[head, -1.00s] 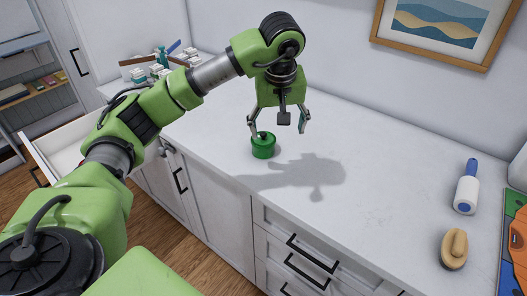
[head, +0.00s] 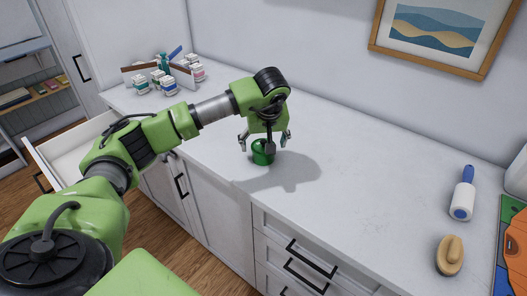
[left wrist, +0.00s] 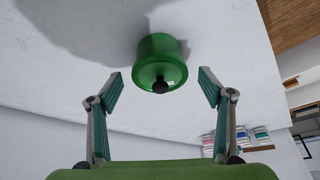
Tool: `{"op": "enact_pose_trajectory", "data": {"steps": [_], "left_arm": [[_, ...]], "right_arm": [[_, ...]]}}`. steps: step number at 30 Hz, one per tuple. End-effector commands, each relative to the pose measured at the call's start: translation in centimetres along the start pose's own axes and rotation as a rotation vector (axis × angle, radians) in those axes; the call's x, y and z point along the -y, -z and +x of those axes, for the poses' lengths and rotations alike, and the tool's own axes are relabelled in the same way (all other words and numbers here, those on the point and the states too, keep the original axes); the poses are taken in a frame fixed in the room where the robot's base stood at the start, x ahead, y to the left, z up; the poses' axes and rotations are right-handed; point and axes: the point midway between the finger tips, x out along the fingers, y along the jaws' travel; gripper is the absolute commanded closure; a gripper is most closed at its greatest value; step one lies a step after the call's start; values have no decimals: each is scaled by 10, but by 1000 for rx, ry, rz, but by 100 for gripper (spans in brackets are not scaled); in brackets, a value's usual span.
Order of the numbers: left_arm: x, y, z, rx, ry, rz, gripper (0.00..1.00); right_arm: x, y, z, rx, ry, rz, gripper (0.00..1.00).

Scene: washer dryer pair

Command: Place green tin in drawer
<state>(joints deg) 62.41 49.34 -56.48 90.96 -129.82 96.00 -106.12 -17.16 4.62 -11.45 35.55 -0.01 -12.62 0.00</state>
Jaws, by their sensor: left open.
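The green tin (head: 262,154) stands on the white countertop, near its front edge. It also shows in the left wrist view (left wrist: 160,62), with a dark round knob on its lid. My left gripper (head: 265,138) is open and empty, pointing down just above the tin. In the left wrist view my left gripper's fingertips (left wrist: 158,80) are spread on either side of the tin's line, apart from it. An open white drawer (head: 75,158) sticks out at the left, partly hidden by my left arm. My right gripper is not in view.
Several small bottles and boxes (head: 160,78) stand at the back left of the counter. A lint roller (head: 463,195), a wooden brush (head: 450,255) and a colourful board (head: 512,250) lie at the right. The middle of the counter is clear. Closed drawers with black handles (head: 305,255) are below.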

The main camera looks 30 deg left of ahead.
Motion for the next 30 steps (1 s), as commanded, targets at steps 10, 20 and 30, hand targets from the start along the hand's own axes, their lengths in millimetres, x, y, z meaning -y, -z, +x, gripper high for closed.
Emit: {"op": "enact_pose_trajectory", "data": {"steps": [10, 20, 30], "left_arm": [[0, 0, 23, 0, -1, 1, 27], [0, 0, 23, 0, -1, 1, 71], [0, 2, 19, -2, -2, 0, 74]], "right_arm": [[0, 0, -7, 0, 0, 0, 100], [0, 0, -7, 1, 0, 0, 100], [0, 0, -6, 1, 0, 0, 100]]}}
